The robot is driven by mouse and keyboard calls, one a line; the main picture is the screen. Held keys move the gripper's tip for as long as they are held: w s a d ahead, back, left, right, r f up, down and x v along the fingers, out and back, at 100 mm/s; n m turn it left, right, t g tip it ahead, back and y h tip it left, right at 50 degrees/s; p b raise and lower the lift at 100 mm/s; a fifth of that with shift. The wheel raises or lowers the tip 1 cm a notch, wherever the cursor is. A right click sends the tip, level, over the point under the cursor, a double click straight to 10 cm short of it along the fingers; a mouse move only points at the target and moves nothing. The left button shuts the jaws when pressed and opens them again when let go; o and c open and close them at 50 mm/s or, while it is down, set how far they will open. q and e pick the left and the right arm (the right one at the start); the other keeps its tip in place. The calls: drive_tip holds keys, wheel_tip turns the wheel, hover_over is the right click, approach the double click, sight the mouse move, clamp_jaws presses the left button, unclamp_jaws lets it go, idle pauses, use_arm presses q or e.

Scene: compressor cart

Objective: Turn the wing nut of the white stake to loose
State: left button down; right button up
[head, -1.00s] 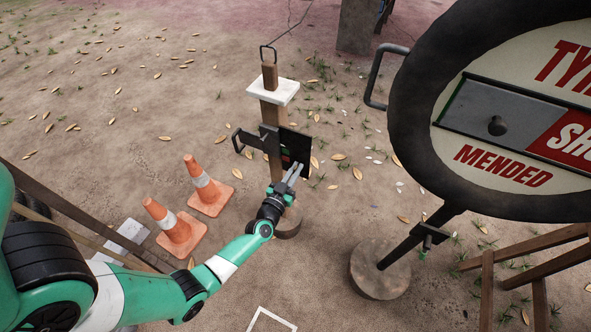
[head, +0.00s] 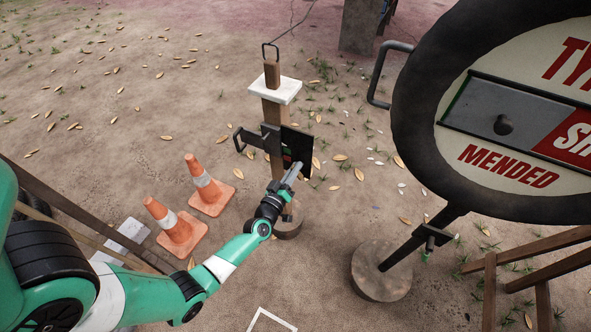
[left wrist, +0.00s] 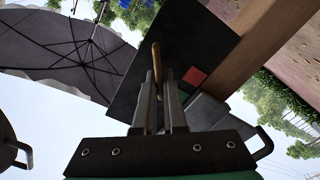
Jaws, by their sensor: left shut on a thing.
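The stake with the white cap (head: 275,89) is a brown wooden post standing on a round base (head: 289,224). A black plate (head: 297,147) and a dark bracket with a loop handle (head: 245,138) are fixed to it. My left gripper (head: 293,171) is at the plate's lower part. In the left wrist view, the fingers (left wrist: 159,80) are shut on a slender brass-coloured part in front of the plate, which looks like the wing nut (left wrist: 155,55). The rest of the nut is hidden between the fingers. Red and green squares (left wrist: 194,77) show on the plate. My right gripper is out of view.
Two orange cones (head: 172,229) stand left of the post. A large round sign (head: 490,160) on a pole with a round base (head: 381,272) stands at the right. Wooden trestle beams (head: 530,265) are at lower right. Open dirt lies behind.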

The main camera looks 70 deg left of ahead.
use_arm(q)
drive_tip(key=n, duration=0.2)
drive_tip(key=n+b, duration=0.1)
drive_tip(key=n, duration=0.2)
drive_tip(key=shift+s+a+f+n, duration=0.2)
drive_tip(key=shift+f+n, duration=0.1)
drive_tip(key=shift+f, duration=0.1)
drive_tip(key=n+b, duration=0.1)
drive_tip(key=n, duration=0.4)
drive_tip(key=shift+f, duration=0.2)
drive_tip(key=c, duration=1)
unclamp_jaws()
drive_tip(key=p+v, duration=0.1)
drive_tip(key=v, duration=1)
drive_tip(key=shift+s+d+p, duration=0.15)
drive_tip(key=shift+s+p, duration=0.15)
drive_tip(key=shift+p, duration=0.05)
